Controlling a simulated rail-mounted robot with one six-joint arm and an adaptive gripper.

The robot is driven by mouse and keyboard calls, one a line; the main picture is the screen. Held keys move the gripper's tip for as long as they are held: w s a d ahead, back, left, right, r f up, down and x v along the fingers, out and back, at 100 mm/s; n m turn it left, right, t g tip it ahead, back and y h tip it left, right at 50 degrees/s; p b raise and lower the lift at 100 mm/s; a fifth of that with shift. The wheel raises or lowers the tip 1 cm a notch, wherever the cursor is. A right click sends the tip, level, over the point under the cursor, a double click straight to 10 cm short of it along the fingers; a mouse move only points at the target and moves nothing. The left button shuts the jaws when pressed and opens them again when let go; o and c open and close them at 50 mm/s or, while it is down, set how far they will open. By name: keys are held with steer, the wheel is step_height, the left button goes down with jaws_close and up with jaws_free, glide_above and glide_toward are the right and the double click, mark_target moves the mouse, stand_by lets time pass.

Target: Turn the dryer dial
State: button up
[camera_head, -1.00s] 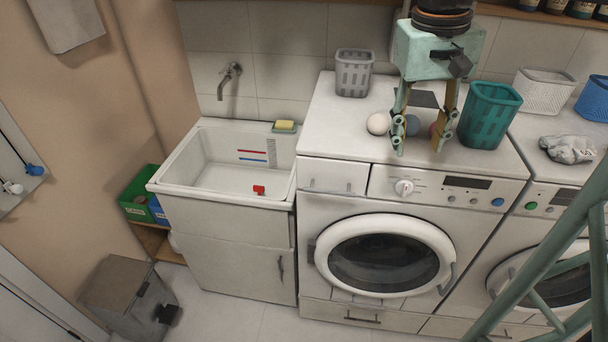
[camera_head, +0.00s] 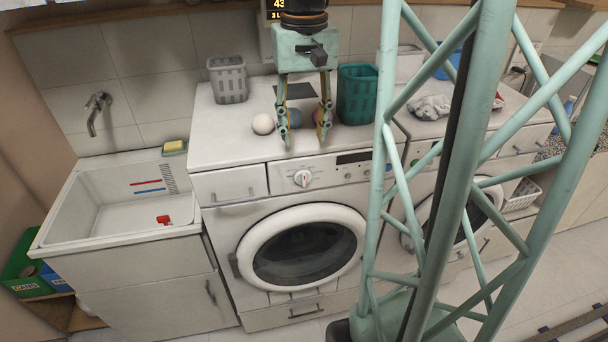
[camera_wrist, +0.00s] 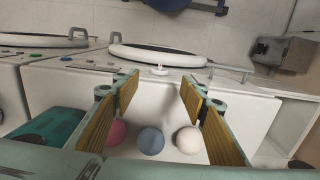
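Two white front-loading machines stand side by side; I cannot tell which is the dryer. The left machine (camera_head: 225,148) has a round white dial with a red mark (camera_head: 303,178) on its front panel, left of a dark display. The dial also shows in the wrist view (camera_wrist: 160,71), beyond and between the fingers. My gripper (camera_head: 305,138) is open and empty, pointing down above the left machine's top, behind the dial and apart from it. The right machine (camera_head: 423,128) is partly hidden by my lattice column; a green button (camera_head: 413,163) shows on its panel.
White (camera_head: 263,124), blue (camera_head: 295,118) and pink balls (camera_wrist: 116,132) lie on the left machine's top near my fingers. A grey basket (camera_head: 228,80) and teal basket (camera_head: 357,94) stand there. A sink (camera_head: 110,205) is at left. Space before the dial looks clear.

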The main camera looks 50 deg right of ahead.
mark_target(304, 174)
steer(key=shift+f+b, duration=1.1)
steer(key=shift+f, duration=5.75)
steer(key=c, duration=0.8)
steer(key=shift+c, duration=0.2)
